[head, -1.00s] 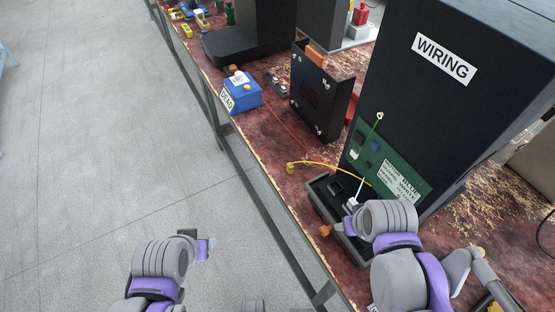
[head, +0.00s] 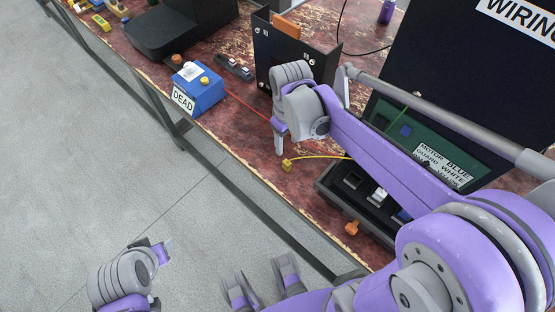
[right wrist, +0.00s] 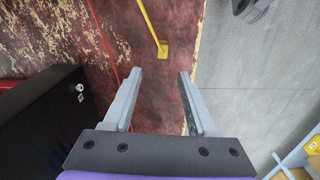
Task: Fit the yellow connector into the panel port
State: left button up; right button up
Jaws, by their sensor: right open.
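The yellow connector (head: 287,166) lies on the red-brown worktop near its front edge, at the end of a yellow cable (head: 320,157) that runs right behind my right arm. My right gripper (head: 280,148) is open and empty, just above and left of the connector. In the right wrist view the connector (right wrist: 163,50) lies beyond and between the open fingertips (right wrist: 160,78), apart from them. The green panel (head: 440,145) shows a blue port (head: 405,131); my right arm hides much of the panel. My left gripper (head: 164,247) hangs over the floor; its opening is unclear.
A black tray (head: 330,193) in front of the panel holds a white piece (head: 378,196). An orange knob (head: 352,228) is at its front. A black box (head: 295,48) and a blue box marked DEAD (head: 200,92) stand farther left. A red cable (head: 245,105) crosses the worktop.

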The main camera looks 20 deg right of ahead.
aim_at(287, 162)
jog(key=f, duration=0.4)
jog(key=shift+s+d, duration=0.1)
jog(key=shift+s, duration=0.1)
jog(key=f, duration=0.2)
jog(key=f+b, duration=0.1)
jog(key=f, duration=0.2)
jog(key=shift+s+f, duration=0.25)
jog(key=shift+f, duration=0.05)
grip_shut()
